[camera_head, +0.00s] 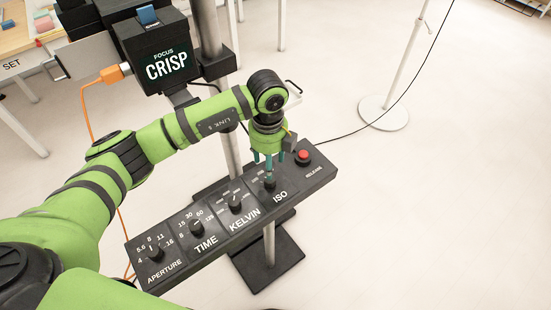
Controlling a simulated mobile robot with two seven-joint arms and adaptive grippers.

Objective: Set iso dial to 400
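A dark control panel (222,228) on a stand carries a row of black dials. The ISO dial (269,185) is near its right end, above the ISO label. My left gripper (268,172) points down over this dial, with teal fingers at or just above it. The fingers and gripper body hide the dial's upper side and its number marks, so its setting cannot be read. Whether the fingers touch or grip the dial cannot be told. My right gripper is not in view.
The kelvin dial (235,207), time dial (196,228) and aperture dial (155,253) sit left of the ISO dial. A red release button (303,155) is close on the right. A screen reading CRISP (168,66) stands behind.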

